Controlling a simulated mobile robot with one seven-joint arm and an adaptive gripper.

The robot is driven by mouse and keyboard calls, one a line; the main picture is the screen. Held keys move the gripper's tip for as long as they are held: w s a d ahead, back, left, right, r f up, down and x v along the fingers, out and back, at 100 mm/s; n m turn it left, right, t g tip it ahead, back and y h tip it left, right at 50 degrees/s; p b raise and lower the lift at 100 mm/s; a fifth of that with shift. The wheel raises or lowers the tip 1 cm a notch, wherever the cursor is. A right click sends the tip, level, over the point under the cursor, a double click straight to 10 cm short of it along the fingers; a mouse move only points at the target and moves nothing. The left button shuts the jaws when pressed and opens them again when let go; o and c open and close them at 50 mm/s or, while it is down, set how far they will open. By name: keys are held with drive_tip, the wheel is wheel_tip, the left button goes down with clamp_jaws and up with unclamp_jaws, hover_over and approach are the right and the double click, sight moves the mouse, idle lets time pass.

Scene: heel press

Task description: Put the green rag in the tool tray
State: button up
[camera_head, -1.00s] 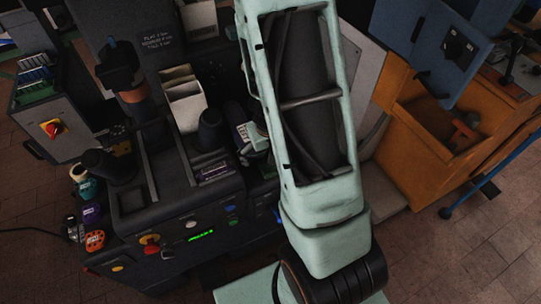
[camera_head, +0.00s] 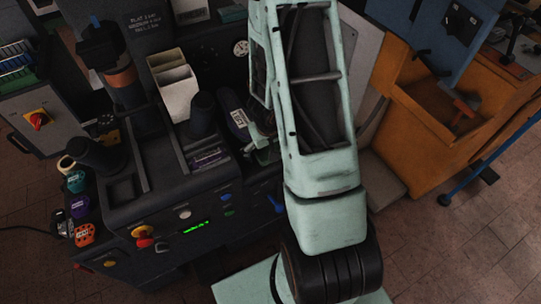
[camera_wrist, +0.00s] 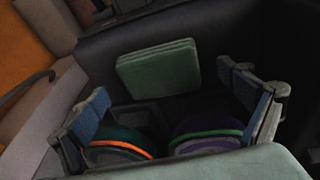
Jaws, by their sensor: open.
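The green rag (camera_wrist: 160,68) is a folded, layered pad in the upper middle of the wrist view, lying against a dark surface. My gripper (camera_wrist: 164,79) is open, with one blue-padded finger at the left and one at the right. The rag shows beyond the fingertips, with nothing held between them. In the head view the rag is not clearly seen, and my arm hides much of that area. An orange open-topped bin (camera_head: 425,112) with a red-handled tool in it stands at the right; I cannot tell whether it is the tool tray.
A teal disc with an orange rim (camera_wrist: 120,143) and a purple disc with a green rim (camera_wrist: 205,135) lie low between the fingers. The dark machine (camera_head: 165,205) carries cream bins (camera_head: 178,90) and an upright black cup (camera_head: 204,115). Bottles (camera_head: 77,182) stand left.

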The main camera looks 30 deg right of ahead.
drive_tip(key=shift+w+f, duration=0.1)
drive_tip(key=shift+f, duration=0.35)
drive_tip(key=c, duration=1.3)
drive_tip(key=shift+o, duration=0.2)
drive_tip(key=shift+r, duration=0.1)
